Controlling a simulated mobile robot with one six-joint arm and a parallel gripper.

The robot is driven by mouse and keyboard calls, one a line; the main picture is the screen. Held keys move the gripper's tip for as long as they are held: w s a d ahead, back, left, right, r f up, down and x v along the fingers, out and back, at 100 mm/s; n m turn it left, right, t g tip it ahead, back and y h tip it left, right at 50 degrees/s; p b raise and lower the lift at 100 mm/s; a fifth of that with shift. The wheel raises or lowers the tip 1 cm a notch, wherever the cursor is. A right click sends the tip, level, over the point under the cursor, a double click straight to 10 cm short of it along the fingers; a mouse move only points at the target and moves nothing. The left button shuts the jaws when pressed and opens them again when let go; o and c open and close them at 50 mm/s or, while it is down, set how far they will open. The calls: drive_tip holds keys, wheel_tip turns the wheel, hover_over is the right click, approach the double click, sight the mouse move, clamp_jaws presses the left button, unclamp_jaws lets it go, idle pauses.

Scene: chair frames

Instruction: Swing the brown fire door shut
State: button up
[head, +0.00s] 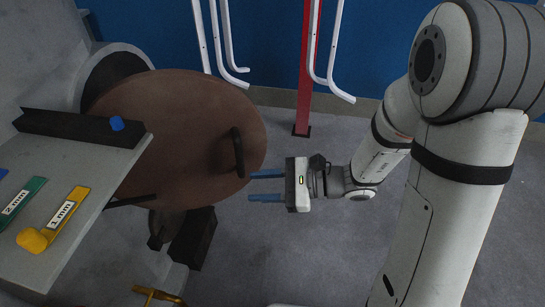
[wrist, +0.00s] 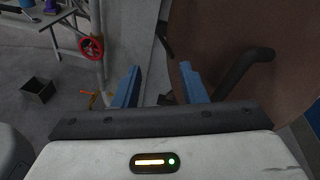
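The brown fire door (head: 185,120) is a large round disc standing open in front of a grey cylinder (head: 118,55) with a dark mouth. A dark bar handle (head: 238,152) sits near the door's right edge. My gripper (head: 250,186) is open and empty, its blue fingers pointing left at the door's lower right edge, just below the handle. In the wrist view the door (wrist: 225,35) fills the right side, its handle (wrist: 243,72) right of the right finger. I cannot tell whether a finger touches the door.
A grey bench (head: 100,160) at left holds a dark bar, a green tag and a yellow tag marked 1 mm. White tubular frames (head: 215,40) and a red post (head: 306,70) stand behind. Floor below my gripper is clear.

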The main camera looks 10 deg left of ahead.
sight(243, 162)
drive_tip(key=w+f+m+t, duration=0.5)
drive_tip(key=w+m+t, duration=0.3)
drive_tip(key=shift+y, duration=0.3)
drive_tip(key=p+x, duration=0.1)
drive_tip(key=x, duration=0.6)
drive_tip(key=shift+w+f, duration=0.15)
drive_tip(key=shift+w, duration=0.05)
drive_tip(key=shift+w+a+f+m, duration=0.1)
drive_tip(key=shift+w+a+m, duration=0.05)
drive_tip(key=shift+a+m, duration=0.15)
drive_tip(key=shift+d, duration=0.15)
clamp_jaws()
drive_tip(key=w+a+b, duration=0.1)
drive_tip(key=w+a, duration=0.3)
drive_tip(key=w, duration=0.6)
drive_tip(key=shift+o, duration=0.8)
unclamp_jaws()
drive_tip(key=shift+w, duration=0.1)
